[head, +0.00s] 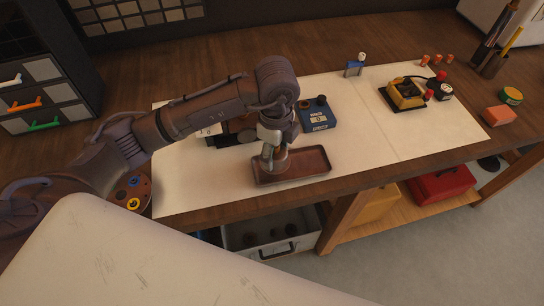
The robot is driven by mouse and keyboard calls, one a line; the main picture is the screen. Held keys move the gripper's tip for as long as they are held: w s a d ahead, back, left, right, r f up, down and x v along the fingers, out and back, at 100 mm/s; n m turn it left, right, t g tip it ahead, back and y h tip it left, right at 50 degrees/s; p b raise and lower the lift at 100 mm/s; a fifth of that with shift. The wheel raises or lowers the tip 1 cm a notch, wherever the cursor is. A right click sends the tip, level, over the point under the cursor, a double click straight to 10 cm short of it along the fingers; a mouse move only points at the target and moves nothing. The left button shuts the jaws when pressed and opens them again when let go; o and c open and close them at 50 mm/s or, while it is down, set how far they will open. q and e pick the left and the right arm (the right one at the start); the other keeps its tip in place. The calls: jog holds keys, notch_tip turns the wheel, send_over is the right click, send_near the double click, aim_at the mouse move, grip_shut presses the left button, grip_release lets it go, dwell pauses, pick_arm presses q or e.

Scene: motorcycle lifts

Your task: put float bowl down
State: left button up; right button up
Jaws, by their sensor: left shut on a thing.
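My left gripper (272,148) comes in from the left and points down over the left part of a shallow reddish-brown tray (305,164). It is shut on the float bowl (273,163), a small metallic grey piece at its fingertips. The float bowl is over or in the tray's left end; I cannot tell whether it touches the tray floor. The gripper hides part of the float bowl and the tray's far left corner. My right gripper is not in view.
A blue box with a dial (317,116) stands just behind the tray. A yellow device (406,93) sits farther right on the pale mat (360,140). A round holder with coloured rings (130,192) is at the left. The mat right of the tray is clear.

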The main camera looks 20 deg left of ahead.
pick_arm(q)
jog(key=shift+s+a+f, duration=0.1)
jog(key=shift+a+f, duration=0.05)
jog(key=shift+a, duration=0.2)
jog(key=shift+f, duration=0.25)
notch_tip(320, 180, down, 3)
jog(key=shift+f+p, duration=0.15)
jog(key=shift+p, duration=0.7)
jog(key=shift+f, duration=0.25)
jog(key=shift+f+b, duration=0.25)
jog(key=shift+b, duration=0.05)
jog(key=o, duration=1.2)
jog(key=shift+r, duration=0.1)
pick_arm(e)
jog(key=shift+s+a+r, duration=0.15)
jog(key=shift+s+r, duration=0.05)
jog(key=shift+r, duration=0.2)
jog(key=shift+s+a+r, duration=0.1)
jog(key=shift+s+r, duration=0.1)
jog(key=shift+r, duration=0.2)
